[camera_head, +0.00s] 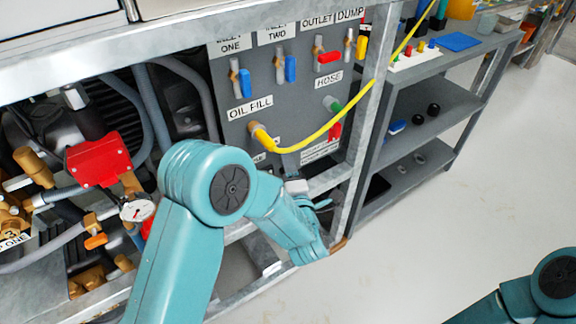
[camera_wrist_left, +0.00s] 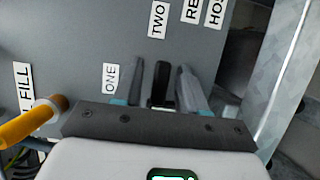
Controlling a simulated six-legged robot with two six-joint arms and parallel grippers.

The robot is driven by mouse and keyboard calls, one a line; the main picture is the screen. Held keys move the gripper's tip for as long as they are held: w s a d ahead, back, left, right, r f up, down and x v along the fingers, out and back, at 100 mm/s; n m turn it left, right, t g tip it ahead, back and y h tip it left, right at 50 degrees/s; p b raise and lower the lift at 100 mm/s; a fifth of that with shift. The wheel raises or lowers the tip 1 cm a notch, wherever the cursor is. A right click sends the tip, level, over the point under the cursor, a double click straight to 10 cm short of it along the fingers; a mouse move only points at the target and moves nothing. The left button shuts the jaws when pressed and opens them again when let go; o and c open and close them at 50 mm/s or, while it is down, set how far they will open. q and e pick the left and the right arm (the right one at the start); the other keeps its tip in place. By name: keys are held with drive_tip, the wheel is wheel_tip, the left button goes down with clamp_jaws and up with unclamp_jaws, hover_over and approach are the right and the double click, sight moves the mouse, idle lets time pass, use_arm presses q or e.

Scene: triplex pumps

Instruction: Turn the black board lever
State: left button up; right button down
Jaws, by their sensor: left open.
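The black lever (camera_wrist_left: 159,85) stands out from the grey board between the labels ONE and TWO in the left wrist view. My left gripper (camera_wrist_left: 160,68) is open, with one finger on each side of the lever. I cannot tell whether either finger touches it. In the head view my left gripper (camera_head: 289,163) is at the lower part of the grey board (camera_head: 235,136), below the yellow hose. The black lever cannot be made out there, behind my gripper and arm. My right gripper is out of view; only part of my right arm shows at the lower right.
A yellow hose (camera_head: 322,130) runs from the oil fill port across the board; its end (camera_wrist_left: 28,122) is left of my gripper. Blue levers (camera_head: 290,69) and red levers are above. A metal frame post (camera_head: 366,110) stands close on the right. Open floor lies beyond.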

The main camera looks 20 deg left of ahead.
use_arm(q)
clamp_jaws()
